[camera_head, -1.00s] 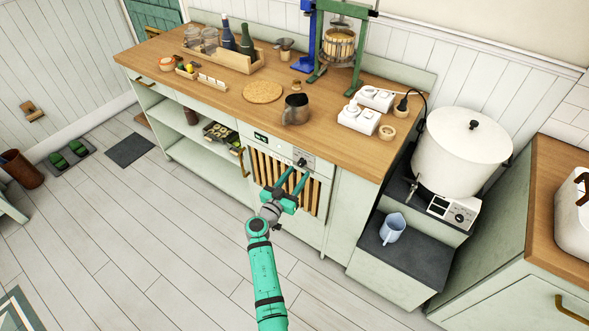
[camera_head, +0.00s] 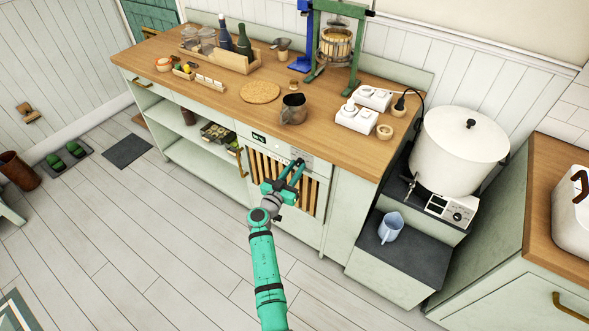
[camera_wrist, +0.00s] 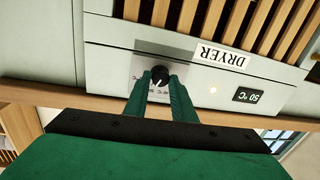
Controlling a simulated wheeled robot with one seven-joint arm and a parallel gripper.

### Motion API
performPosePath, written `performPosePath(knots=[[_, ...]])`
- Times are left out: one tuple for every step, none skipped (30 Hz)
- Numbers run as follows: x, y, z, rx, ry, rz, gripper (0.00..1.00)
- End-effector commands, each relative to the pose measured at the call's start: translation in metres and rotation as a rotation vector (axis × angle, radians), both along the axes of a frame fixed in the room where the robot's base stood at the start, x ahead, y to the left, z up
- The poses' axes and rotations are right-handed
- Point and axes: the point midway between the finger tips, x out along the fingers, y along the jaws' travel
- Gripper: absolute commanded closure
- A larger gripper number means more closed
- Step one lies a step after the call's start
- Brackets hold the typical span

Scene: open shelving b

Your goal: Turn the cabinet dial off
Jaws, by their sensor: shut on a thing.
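The cabinet dial (camera_wrist: 160,76) is a small black knob with a white pointer line, on the pale dryer panel (camera_wrist: 120,60) under the worktop. In the wrist view my gripper (camera_wrist: 160,88) has its two green fingers on either side of the dial, shut on it. The small scale marks around the dial are partly hidden by the fingers. In the head view my gripper (camera_head: 296,167) is at the right part of the dryer panel, and the dial there is mostly hidden.
Wooden slats (camera_head: 262,167) form the dryer front below. The worktop edge (camera_head: 325,162) is just above my gripper. A metal pitcher (camera_head: 293,109) stands on the worktop.

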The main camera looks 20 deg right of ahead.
Motion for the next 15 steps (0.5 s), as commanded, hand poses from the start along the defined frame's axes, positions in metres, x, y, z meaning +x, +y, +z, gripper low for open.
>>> performPosePath(knots=[[0.0009, -0.0009, -0.0001, -0.001, 0.003, 0.003, 0.99], [0.001, -0.0013, -0.0001, -0.003, 0.004, 0.004, 0.99], [0.0012, -0.0018, 0.0, -0.006, 0.009, 0.004, 0.99], [0.0012, -0.0023, 0.0002, -0.011, 0.015, 0.004, 0.99], [0.0012, -0.0027, 0.0003, -0.015, 0.02, 0.004, 0.99], [0.0013, -0.0035, 0.0004, -0.022, 0.029, 0.004, 0.99], [0.0012, -0.004, 0.0004, -0.029, 0.039, 0.003, 0.99], [0.0012, -0.0046, 0.0006, -0.036, 0.047, 0.002, 0.99], [0.0012, -0.0052, 0.0006, -0.048, 0.064, 0.002, 0.99], [0.0011, -0.0056, 0.0007, -0.058, 0.077, 0.001, 0.99], [0.0011, -0.0059, 0.001, -0.07, 0.091, 0.001, 0.99], [0.0011, -0.0062, 0.0012, -0.087, 0.113, 0.001, 0.99], [0.0011, -0.0062, 0.0013, -0.1, 0.13, 0.0, 0.99], [0.0012, -0.0062, 0.0014, -0.115, 0.149, 0.0, 0.99], [0.0013, -0.0061, 0.0017, -0.136, 0.176, 0.0, 0.99]])
